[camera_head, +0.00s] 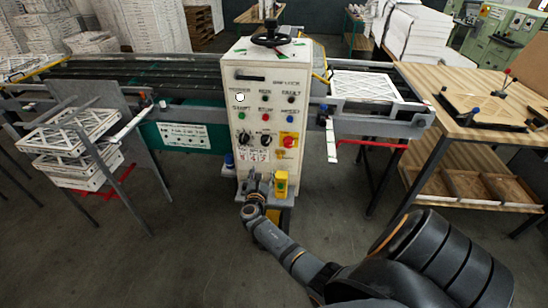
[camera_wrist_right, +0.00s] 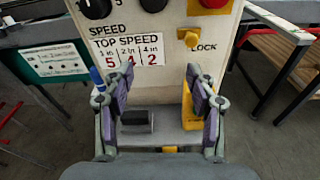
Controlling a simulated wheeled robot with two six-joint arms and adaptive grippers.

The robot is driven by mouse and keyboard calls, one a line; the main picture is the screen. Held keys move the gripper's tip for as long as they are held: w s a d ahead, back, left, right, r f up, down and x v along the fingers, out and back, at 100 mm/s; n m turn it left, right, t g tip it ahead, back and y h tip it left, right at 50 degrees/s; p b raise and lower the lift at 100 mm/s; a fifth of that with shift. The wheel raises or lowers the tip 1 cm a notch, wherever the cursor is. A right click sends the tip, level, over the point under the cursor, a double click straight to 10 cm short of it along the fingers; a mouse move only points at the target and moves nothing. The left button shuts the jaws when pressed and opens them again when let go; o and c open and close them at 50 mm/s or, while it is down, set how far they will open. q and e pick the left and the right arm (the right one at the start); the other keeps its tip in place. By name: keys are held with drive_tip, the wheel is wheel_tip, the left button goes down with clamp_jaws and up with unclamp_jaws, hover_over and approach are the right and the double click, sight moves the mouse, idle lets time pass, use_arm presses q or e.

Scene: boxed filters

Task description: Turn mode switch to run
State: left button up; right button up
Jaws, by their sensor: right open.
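The cream control cabinet (camera_head: 265,75) stands in the middle of the head view. Two black rotary knobs, a left one (camera_head: 244,139) and a right one (camera_head: 266,139), sit low on its panel; which is the mode switch I cannot read. In the right wrist view the left knob (camera_wrist_right: 96,8) and right knob (camera_wrist_right: 153,4) are cut by the top edge. My right gripper (camera_head: 257,178) is low in front of the cabinet, below the knobs. In the wrist view the right gripper (camera_wrist_right: 160,88) is open, with nothing between its fingers. My left gripper is out of view.
A red button (camera_head: 289,141) on a yellow plate is right of the knobs. A yellow box (camera_head: 281,184) stands close right of my gripper; a black block (camera_wrist_right: 137,121) lies beyond the fingers. A wooden table (camera_head: 470,80) stands right. Open floor lies in front.

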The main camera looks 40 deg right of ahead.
drive_tip(key=s+a+f+m+g+y, duration=0.1)
drive_tip(key=s+f+m, duration=0.1)
drive_tip(key=s+f, duration=0.2)
drive_tip(key=s+a+f+m+g+y+b, duration=0.1)
drive_tip(key=s+f, duration=0.3)
drive_tip(key=f, duration=0.7)
drive_tip(key=s+a+f+m+g+y, duration=0.1)
drive_tip(key=s+f+m+g+y, duration=0.1)
drive_tip(key=f, duration=0.6)
drive_tip(key=shift+s+a+f+m+y, duration=0.2)
drive_tip(key=shift+s+a+m+y, duration=0.15)
drive_tip(key=shift+s+m+y, duration=0.55)
drive_tip(key=shift+s, duration=0.15)
drive_tip(key=s+a+f+m+g+y, duration=0.2)
drive_tip(key=s+f+m, duration=0.4)
drive_tip(key=s, duration=0.6)
drive_tip(key=s+a+f+m+g+y+b, duration=0.1)
drive_tip(key=s+a+f+m, duration=0.3)
drive_tip(key=s, duration=0.8)
drive_tip(key=s+a+f+m+g+y+b, duration=0.1)
drive_tip(key=s+a+f+m+g+y, duration=0.1)
drive_tip(key=s+f+m, duration=0.6)
drive_tip(key=s+a+f+g, duration=0.1)
drive_tip(key=s+a+f, duration=0.1)
drive_tip(key=s, duration=0.2)
drive_tip(key=shift+s+f+y, duration=0.3)
drive_tip(key=shift+f+y, duration=0.1)
